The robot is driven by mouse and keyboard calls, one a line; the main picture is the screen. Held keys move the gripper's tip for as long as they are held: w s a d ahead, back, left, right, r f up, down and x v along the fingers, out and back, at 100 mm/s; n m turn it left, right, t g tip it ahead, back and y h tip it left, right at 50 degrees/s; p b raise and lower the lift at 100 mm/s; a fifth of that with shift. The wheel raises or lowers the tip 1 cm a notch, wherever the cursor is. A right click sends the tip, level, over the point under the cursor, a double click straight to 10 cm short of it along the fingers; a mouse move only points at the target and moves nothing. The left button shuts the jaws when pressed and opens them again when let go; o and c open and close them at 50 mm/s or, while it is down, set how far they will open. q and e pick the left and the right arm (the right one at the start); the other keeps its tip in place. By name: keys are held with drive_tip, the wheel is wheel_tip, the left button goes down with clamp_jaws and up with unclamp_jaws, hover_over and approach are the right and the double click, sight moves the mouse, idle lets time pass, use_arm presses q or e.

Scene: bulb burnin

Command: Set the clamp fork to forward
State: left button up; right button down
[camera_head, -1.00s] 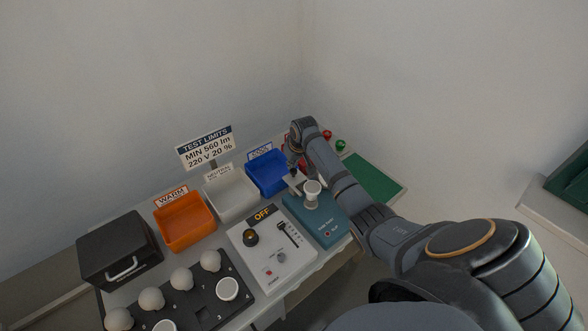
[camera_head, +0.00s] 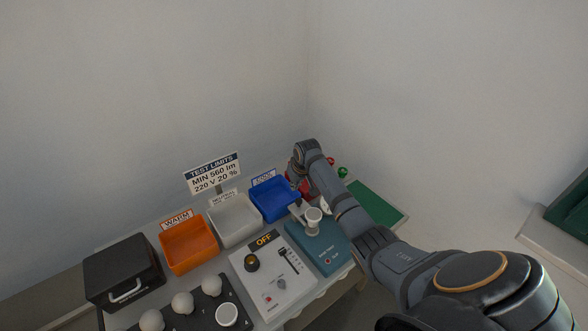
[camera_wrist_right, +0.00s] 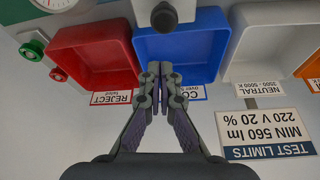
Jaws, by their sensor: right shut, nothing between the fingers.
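The teal tester box (camera_head: 322,252) stands on the bench and carries a white round socket (camera_head: 313,216). A light grey piece, likely the clamp fork (camera_head: 297,209), sits at its rear left edge; its setting is too small to read. In the right wrist view, a grey block with a dark round knob (camera_wrist_right: 163,15) shows at the top edge, apart from the fingertips. My right gripper (camera_wrist_right: 160,68) is shut and empty, in front of the blue bin (camera_wrist_right: 183,50). In the head view my right arm largely hides that gripper behind the tester. My left gripper is out of view.
A red reject bin (camera_wrist_right: 92,52) stands beside the blue one. The white bin (camera_head: 235,220), orange bin (camera_head: 188,246) and black case (camera_head: 123,270) line the bench leftward. A control panel marked OFF (camera_head: 275,283) is left of the tester. A green mat (camera_head: 378,203) lies to the right.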

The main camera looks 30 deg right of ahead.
wheel_tip(320, 180, up, 3)
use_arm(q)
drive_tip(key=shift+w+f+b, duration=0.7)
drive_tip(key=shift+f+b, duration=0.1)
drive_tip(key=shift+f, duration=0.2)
use_arm(e)
wheel_tip(320, 180, up, 5)
hover_over(300, 200)
drive_tip(key=shift+r, duration=0.15)
